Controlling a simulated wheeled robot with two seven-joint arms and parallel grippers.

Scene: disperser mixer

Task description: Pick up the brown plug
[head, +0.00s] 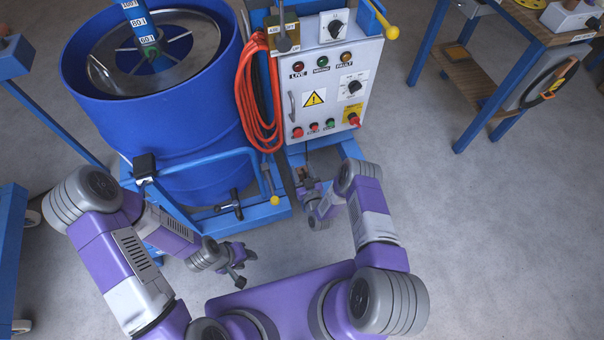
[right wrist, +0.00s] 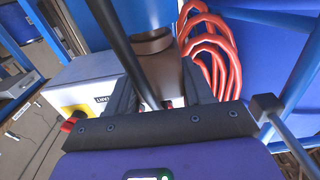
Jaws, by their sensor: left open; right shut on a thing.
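The brown plug (right wrist: 152,42) shows in the right wrist view between the fingertips of my right gripper (right wrist: 157,72), which is shut on it. A dark bar or cable crosses in front of its left side. In the head view my right gripper (head: 308,188) is low in front of the control cabinet (head: 328,85), and the plug there is small and hard to make out. My left gripper (head: 236,265) is open and empty, low over the floor in front of the blue drum's frame.
A blue drum (head: 196,125) stands on a blue frame at the left. A coil of orange cable (head: 255,105) hangs between the drum and the cabinet. A blue workbench (head: 480,60) is at the upper right. The floor (head: 480,230) at the right is clear.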

